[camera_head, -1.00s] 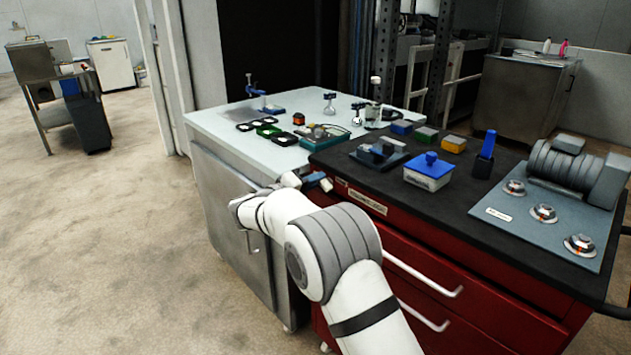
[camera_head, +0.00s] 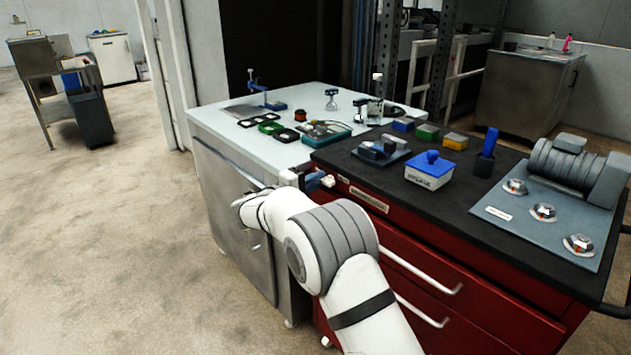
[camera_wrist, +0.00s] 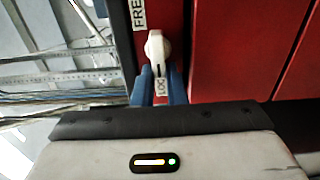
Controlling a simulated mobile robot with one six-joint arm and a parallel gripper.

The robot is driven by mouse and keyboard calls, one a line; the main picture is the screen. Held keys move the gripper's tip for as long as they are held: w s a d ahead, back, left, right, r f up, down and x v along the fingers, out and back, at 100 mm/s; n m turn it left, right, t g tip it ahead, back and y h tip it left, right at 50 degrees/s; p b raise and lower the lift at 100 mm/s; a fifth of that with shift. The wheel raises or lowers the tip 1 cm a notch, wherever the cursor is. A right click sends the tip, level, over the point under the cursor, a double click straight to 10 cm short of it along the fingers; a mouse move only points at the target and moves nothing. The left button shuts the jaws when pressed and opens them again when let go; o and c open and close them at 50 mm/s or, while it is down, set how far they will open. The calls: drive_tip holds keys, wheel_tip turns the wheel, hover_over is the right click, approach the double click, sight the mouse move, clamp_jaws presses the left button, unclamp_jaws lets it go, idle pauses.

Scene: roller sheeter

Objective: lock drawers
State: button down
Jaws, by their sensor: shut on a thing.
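The red drawer cabinet (camera_head: 455,300) stands in front of me, its white drawer handles (camera_head: 420,268) facing me. In the wrist view a white lock knob (camera_wrist: 157,46) sits on the red cabinet face (camera_wrist: 232,45), between a label reading "FRE…" (camera_wrist: 138,14) and one reading "LOC…" (camera_wrist: 161,87). A dark mark on the knob lies at its end toward the "LOC…" label. My gripper (camera_wrist: 157,78) is shut on the knob, a blue finger on each side. In the head view my gripper (camera_head: 318,181) is at the cabinet's upper left corner, and my arm hides part of the front.
A grey cabinet (camera_head: 235,215) with a pale top stands close on the left of the red one. The black top (camera_head: 370,198) holds a blue-lidded box (camera_head: 430,170) and a roller machine (camera_head: 575,170). Open floor (camera_head: 100,240) lies at left.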

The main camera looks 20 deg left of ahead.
drive_tip(key=shift+d+f, duration=0.25)
drive_tip(key=shift+f, duration=0.15)
drive_tip(key=c, duration=1.6)
unclamp_jaws()
drive_tip(key=shift+s+r, duration=0.1)
drive_tip(key=shift+o, duration=0.7)
drive_tip(key=shift+r, duration=0.15)
drive_tip(key=shift+a, duration=0.1)
drive_tip(key=v, duration=0.7)
drive_tip(key=shift+s+a, duration=0.2)
drive_tip(key=shift+s, duration=0.1)
drive_tip(key=shift+s, duration=0.1)
